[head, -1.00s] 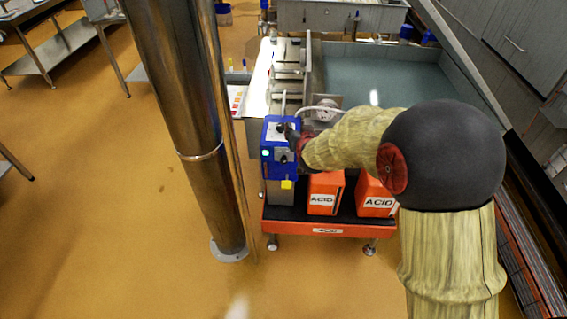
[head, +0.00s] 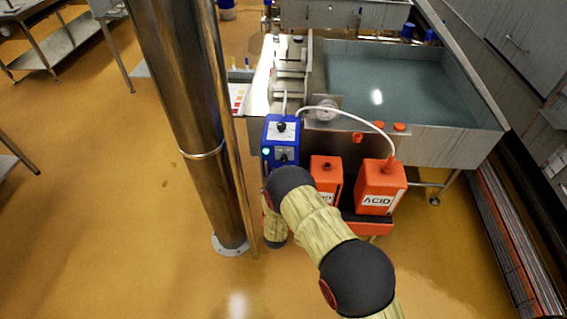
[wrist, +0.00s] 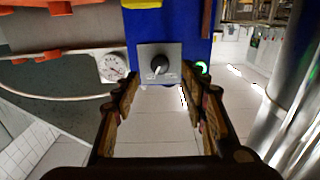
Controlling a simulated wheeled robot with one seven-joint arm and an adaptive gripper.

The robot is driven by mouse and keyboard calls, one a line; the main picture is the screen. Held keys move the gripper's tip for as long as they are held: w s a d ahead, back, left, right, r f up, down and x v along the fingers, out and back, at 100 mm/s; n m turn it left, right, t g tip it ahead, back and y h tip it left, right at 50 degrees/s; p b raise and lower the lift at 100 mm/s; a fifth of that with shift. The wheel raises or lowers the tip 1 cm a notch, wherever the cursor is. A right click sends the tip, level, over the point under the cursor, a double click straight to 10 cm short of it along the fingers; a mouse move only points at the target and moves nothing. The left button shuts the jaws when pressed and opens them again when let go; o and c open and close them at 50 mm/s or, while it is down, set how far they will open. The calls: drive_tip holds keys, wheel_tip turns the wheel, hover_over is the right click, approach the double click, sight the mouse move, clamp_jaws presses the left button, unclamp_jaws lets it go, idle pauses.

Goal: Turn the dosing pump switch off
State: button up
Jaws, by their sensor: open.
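The dosing pump is a blue box (head: 271,133) in the head view, left of the acid canisters. Its switch, a small dark knob on a grey plate, shows on its front face (head: 284,158). In the wrist view the blue pump (wrist: 143,22) appears upside down, with the black switch knob (wrist: 160,66) on its grey plate and a lit green lamp (wrist: 201,68) to the right. My gripper (wrist: 170,88) is open and empty, its fingers on either side below the plate, apart from the knob. In the head view my arm hides the gripper.
Orange acid canisters (head: 380,187) stand right of the pump, with a white hose (head: 345,113) arching above. A steel column (head: 190,125) stands close on the left. A vat (head: 400,85) is behind.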

sight(284, 161)
drive_tip(key=w+b, duration=0.1)
drive_tip(key=w, duration=0.6)
drive_tip(key=shift+w+d, duration=0.15)
drive_tip(key=shift+w, duration=0.1)
drive_tip(key=shift+c, duration=0.3)
clamp_jaws()
drive_tip(key=shift+n+b, duration=0.3)
drive_tip(key=n+b, duration=0.2)
drive_tip(key=n, duration=0.2)
drive_tip(key=shift+n, duration=0.3)
drive_tip(key=n+b, duration=0.2)
drive_tip(key=n, duration=0.4)
drive_tip(key=shift+r+n, duration=0.1)
drive_tip(key=shift+n, duration=0.2)
idle(0.4)
drive_tip(key=shift+c, duration=0.4)
unclamp_jaws()
